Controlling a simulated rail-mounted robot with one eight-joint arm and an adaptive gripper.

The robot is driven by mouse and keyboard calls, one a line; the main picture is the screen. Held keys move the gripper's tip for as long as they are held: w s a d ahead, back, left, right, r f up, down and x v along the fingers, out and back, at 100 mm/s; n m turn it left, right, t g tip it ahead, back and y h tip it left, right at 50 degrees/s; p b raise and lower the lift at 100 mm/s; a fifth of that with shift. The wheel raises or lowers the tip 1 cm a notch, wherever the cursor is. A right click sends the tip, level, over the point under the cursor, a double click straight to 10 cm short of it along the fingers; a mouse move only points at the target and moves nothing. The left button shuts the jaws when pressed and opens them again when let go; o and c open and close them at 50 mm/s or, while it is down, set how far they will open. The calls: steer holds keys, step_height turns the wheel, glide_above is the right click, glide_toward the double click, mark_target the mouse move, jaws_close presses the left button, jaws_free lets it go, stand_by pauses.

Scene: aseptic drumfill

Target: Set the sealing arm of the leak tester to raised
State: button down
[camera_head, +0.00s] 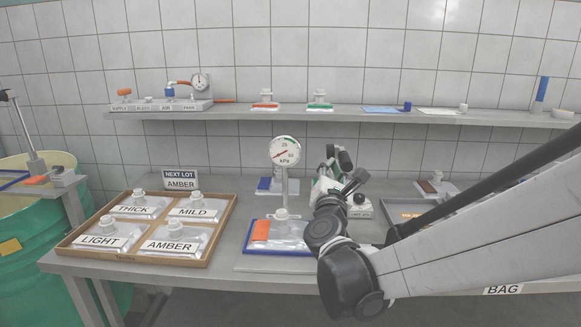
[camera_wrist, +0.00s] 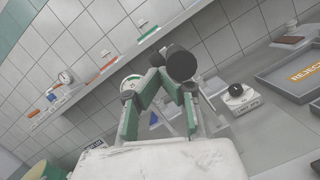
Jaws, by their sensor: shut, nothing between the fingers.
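The leak tester has a round kPa gauge (camera_head: 285,152) on a post, with a blue-edged plate under a pouch (camera_head: 280,235) with an orange patch. The gauge shows partly behind my fingers in the wrist view (camera_wrist: 130,83). My gripper (camera_head: 335,160) is beside the gauge, to its right. In the wrist view my green-padded gripper (camera_wrist: 166,76) is shut and empty. A dark round end (camera_wrist: 181,64) overlaps the fingertips; I cannot tell whether it touches them or whether it belongs to the sealing arm. The sealing arm's position is not clear, and my arm hides part of that area.
A small box with a black knob (camera_head: 360,200) stands right of my gripper. A reject tray (camera_wrist: 290,82) lies further right. A wooden tray of labelled pouches (camera_head: 75,250) is at left. A shelf (camera_head: 350,113) runs along the wall behind.

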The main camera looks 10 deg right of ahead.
steer(key=a+r+v, duration=0.1)
steer(key=r+v, duration=0.1)
steer(key=v, duration=0.7)
steer(key=shift+s+a+f+p, duration=0.3)
steer(key=shift+f+p, duration=0.05)
steer(key=shift+a, duration=0.1)
steer(key=s+a+f+n+g+y, duration=0.15)
steer(key=a+n+y, duration=0.4)
steer(key=n, duration=0.85)
steer(key=s+a+n+g+y, duration=0.15)
steer(key=a+n+y, duration=0.4)
steer(key=n, duration=0.85)
steer(key=s+d+f+n+g+h, duration=0.1)
steer(key=s+d+f+n+g, duration=0.2)
steer(key=s+f+n, duration=0.3)
steer(key=s+d+f+n+g+h, duration=0.1)
steer(key=s+d+f+n+g, duration=0.3)
steer(key=s+n, duration=0.7)
step_height(320, 180, down, 2)
steer(key=shift+d+f+n+g+h, duration=0.15)
steer(key=shift+n+g+h, duration=0.3)
steer(key=shift+g, duration=0.45)
